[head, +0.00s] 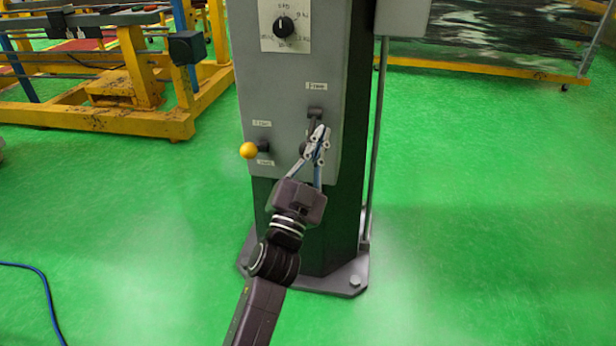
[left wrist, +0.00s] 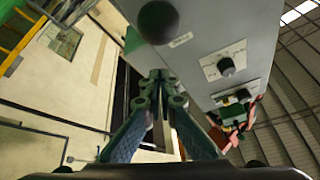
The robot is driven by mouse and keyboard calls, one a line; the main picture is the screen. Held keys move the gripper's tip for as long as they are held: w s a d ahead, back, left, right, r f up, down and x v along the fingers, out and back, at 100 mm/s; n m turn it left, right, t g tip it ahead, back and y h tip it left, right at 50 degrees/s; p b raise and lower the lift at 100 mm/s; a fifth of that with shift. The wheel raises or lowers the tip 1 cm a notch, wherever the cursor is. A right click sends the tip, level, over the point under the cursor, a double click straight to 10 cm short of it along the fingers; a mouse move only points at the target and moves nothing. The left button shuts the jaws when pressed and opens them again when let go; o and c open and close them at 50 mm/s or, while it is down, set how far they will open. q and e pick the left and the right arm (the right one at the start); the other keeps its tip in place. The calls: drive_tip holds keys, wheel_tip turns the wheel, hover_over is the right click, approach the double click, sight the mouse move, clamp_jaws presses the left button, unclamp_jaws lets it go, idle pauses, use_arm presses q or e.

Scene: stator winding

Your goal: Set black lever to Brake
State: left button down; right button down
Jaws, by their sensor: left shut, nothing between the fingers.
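The black lever (head: 315,114) is on the front of the grey control cabinet (head: 275,85), below a small white label whose text is too small to read. Its arm points downward, and its lower part is partly hidden by my gripper. My left gripper (head: 319,132) is shut and empty, in front of the lever; I cannot tell whether they touch. In the left wrist view the closed fingertips (left wrist: 161,76) lie just below a round black knob (left wrist: 158,21), which looks like the lever's end. My right gripper is not in view.
A yellow-knobbed lever (head: 249,150) sticks out to the left of the black lever. A black rotary dial (head: 284,27) sits higher on the cabinet. A yellow frame (head: 130,115) stands at left, and a rack (head: 480,68) at back right. The green floor around is mostly clear.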

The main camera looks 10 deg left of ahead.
use_arm(q)
drive_tip(key=v, duration=1)
drive_tip(key=shift+r, duration=0.35)
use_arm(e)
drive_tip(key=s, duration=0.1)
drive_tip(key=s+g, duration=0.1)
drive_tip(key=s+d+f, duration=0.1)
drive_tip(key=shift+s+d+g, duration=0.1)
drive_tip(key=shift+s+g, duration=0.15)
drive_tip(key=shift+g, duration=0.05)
use_arm(q)
drive_tip(key=shift+s+d, duration=0.1)
